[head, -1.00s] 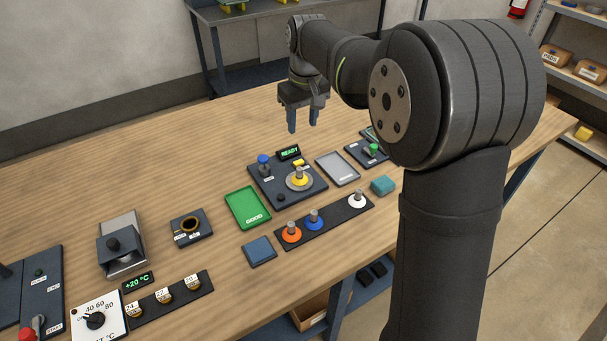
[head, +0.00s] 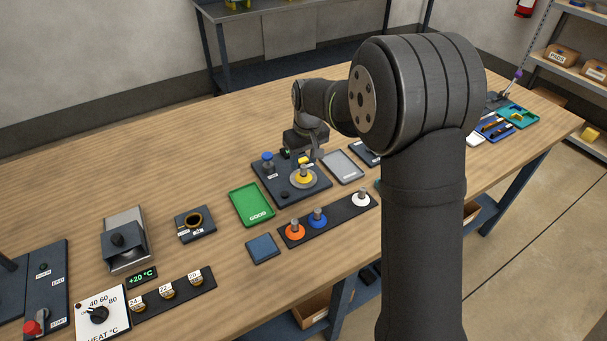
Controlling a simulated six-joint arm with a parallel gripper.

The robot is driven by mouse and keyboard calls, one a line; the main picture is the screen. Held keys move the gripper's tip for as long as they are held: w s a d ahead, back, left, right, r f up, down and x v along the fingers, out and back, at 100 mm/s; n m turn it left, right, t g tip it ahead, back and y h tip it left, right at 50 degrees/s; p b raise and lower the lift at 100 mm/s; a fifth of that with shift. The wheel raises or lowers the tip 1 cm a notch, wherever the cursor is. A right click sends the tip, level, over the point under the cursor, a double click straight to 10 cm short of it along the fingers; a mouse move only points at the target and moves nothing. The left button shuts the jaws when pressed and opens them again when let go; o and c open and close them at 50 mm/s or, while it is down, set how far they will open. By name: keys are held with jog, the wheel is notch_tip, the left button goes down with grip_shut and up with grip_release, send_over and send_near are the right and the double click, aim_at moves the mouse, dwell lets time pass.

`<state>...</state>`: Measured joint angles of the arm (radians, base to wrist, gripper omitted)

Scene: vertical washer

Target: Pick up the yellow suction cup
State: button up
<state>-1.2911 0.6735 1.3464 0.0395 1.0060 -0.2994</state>
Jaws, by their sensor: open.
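The yellow suction cup (head: 304,178) stands upright with its grey stem up, on a round grey seat of the dark station panel (head: 281,200). My gripper (head: 305,153) is open and empty. It points down and appears just behind the cup in the picture, over the back part of the panel. I cannot tell the exact gap between the fingers and the stem. The fingertips are small and partly lost against the dark panel.
Orange (head: 295,231), blue (head: 318,217) and white (head: 361,198) cups stand on a dark strip in front. A blue-topped knob (head: 267,158) rises left of the cup. A green tray (head: 251,205) and a grey tray (head: 343,167) flank the panel.

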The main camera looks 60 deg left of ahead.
aim_at(304, 166)
notch_tip(304, 166, down, 4)
jog(key=shift+a+r, duration=0.1)
jog(key=shift+r, duration=0.15)
jog(key=shift+c, duration=0.2)
grip_shut()
